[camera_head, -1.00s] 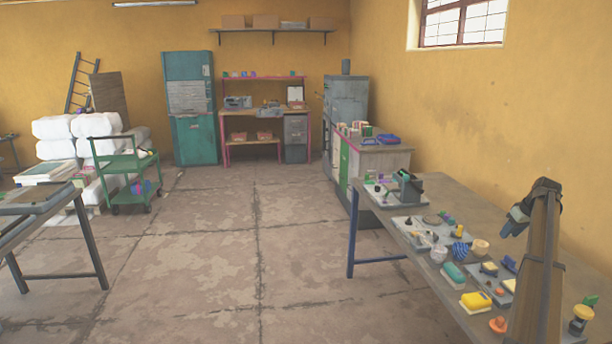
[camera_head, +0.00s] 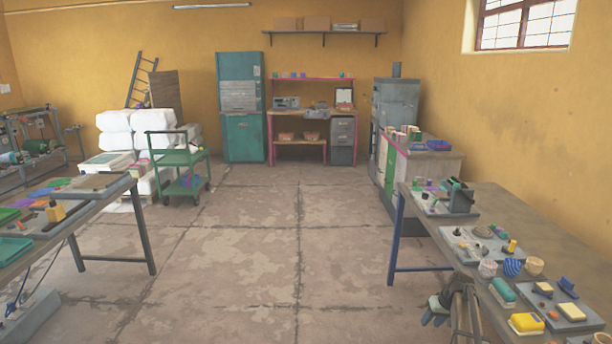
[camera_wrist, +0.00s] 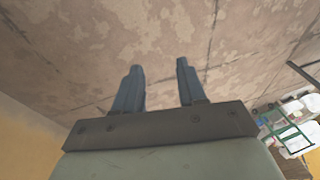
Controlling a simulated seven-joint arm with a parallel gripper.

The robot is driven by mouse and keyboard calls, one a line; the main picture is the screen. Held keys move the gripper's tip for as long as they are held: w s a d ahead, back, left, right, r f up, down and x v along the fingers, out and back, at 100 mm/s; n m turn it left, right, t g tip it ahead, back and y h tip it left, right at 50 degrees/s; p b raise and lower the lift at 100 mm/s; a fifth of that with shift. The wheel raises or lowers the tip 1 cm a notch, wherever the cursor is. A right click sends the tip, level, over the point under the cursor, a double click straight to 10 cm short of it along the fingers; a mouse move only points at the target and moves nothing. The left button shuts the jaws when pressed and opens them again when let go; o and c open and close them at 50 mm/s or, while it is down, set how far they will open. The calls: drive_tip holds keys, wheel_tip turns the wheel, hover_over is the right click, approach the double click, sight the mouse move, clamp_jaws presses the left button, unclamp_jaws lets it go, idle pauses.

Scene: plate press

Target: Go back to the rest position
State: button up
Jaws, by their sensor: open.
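My gripper (camera_wrist: 159,82) shows in the wrist view with its two dark fingers apart and nothing between them. Bare concrete floor (camera_wrist: 60,45) lies beyond the fingertips. In the head view my gripper (camera_head: 432,316) is at the lower right, beside the left edge of the right-hand table (camera_head: 468,200) and clear of the things on it. The lower part of my arm is cut off by the bottom of the frame.
The right table carries a yellow block (camera_head: 526,323), a green block (camera_head: 503,292), a striped cup (camera_head: 512,267) and other small parts. A left table (camera_head: 100,197) and a green cart (camera_head: 178,157) stand across the open floor (camera_head: 240,240).

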drive_tip(key=s+a+f+g, duration=0.2)
drive_tip(key=s+a+f, duration=0.85)
drive_tip(key=s, duration=0.25)
drive_tip(key=s+a+f+g, duration=0.3)
drive_tip(key=s+a+f, duration=0.6)
drive_tip(key=s+f, duration=0.25)
drive_tip(key=s+a+f+g, duration=0.1)
drive_tip(key=s+a, duration=0.1)
drive_tip(key=s, duration=0.8)
drive_tip(key=s+a+f+g+h, duration=0.1)
drive_tip(key=s+a+f, duration=0.1)
drive_tip(key=s, duration=0.8)
drive_tip(key=s+a+f+g+h, duration=0.1)
drive_tip(key=s+a+g, duration=0.1)
drive_tip(key=s, duration=0.9)
drive_tip(key=shift+a+f, duration=0.3)
drive_tip(key=shift+a, duration=0.45)
